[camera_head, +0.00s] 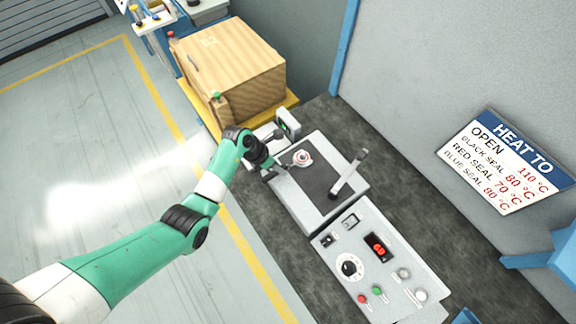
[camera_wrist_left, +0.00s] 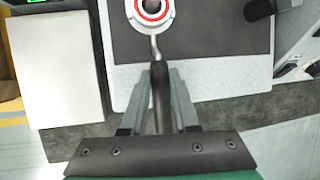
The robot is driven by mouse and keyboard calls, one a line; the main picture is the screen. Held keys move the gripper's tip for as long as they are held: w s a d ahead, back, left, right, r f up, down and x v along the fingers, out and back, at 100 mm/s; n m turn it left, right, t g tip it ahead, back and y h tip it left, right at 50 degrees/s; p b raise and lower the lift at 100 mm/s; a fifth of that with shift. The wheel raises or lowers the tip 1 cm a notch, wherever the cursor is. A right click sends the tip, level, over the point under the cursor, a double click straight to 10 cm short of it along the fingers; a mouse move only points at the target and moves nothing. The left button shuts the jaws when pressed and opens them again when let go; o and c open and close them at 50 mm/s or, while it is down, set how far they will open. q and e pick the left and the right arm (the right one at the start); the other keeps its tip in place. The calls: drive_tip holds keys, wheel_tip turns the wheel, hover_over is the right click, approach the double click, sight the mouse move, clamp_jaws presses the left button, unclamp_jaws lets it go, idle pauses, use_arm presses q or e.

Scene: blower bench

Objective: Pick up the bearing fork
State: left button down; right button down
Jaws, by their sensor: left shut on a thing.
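The bearing fork (camera_wrist_left: 155,48) has a dark handle and a thin grey metal neck. In the left wrist view its handle lies between the two fingers of my left gripper (camera_wrist_left: 160,78), which is shut on it. The fork's far end meets a round bearing (camera_wrist_left: 152,10) with a red ring and a dark centre, cut off by the top edge. In the head view the bearing (camera_head: 302,157) sits over the dark plate (camera_head: 318,183) of the heater, and my left gripper (camera_head: 280,170) is at the plate's left edge. Whether the bearing touches the plate is unclear.
A control panel (camera_head: 340,248) with a red display, a knob and buttons adjoins the heater. A wooden box (camera_head: 255,75) is behind. A wall sign (camera_head: 507,160) lists seal colours and temperatures.

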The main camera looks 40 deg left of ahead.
idle(0.3)
use_arm(q)
wheel_tip(320, 180, up, 10)
drive_tip(key=p, duration=0.3)
idle(0.4)
